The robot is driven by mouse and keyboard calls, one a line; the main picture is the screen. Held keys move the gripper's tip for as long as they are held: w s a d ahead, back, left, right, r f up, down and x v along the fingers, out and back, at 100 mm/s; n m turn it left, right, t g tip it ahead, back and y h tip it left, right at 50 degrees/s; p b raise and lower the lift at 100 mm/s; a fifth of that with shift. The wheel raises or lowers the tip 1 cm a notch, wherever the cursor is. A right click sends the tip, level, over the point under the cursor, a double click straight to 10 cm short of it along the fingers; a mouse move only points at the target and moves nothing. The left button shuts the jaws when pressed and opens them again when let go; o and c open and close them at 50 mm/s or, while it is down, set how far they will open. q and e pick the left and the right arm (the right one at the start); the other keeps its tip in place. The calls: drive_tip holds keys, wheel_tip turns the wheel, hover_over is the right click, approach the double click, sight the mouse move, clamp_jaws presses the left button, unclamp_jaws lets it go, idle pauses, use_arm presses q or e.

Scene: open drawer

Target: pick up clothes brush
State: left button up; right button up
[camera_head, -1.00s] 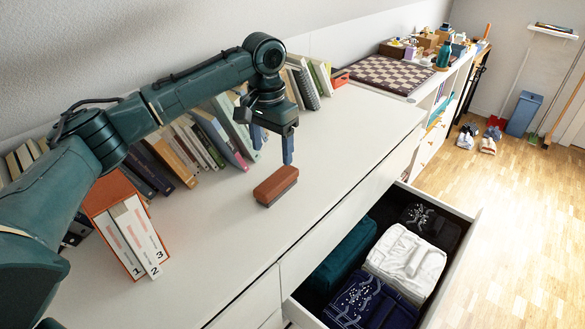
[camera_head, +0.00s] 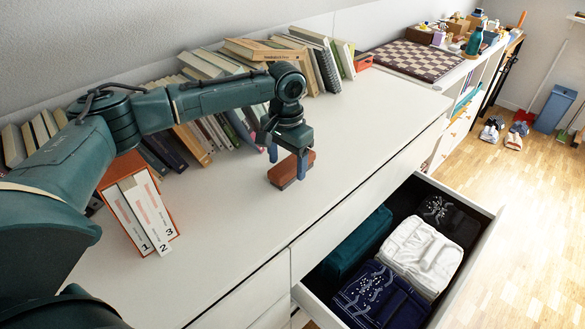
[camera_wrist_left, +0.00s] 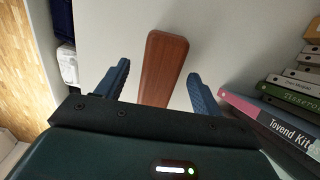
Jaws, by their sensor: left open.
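The clothes brush (camera_head: 287,174) has a reddish-brown wooden back and dark bristles. It lies on the white dresser top (camera_head: 215,225), in front of the row of books. My left gripper (camera_head: 287,168) points down just above the brush and partly hides it in the head view. In the left wrist view the brush (camera_wrist_left: 163,68) lies between the two blue fingers of the left gripper (camera_wrist_left: 157,88), with a gap on each side. The left gripper is open and holds nothing. My right gripper is not in view.
White binders (camera_head: 145,215) stand at the left. The open drawer (camera_head: 300,290) with folded clothes juts out below. The dresser's front strip is clear.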

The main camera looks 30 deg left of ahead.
use_arm(q)
drive_tip(key=shift+f, duration=0.95)
drive_tip(key=c, duration=1.1)
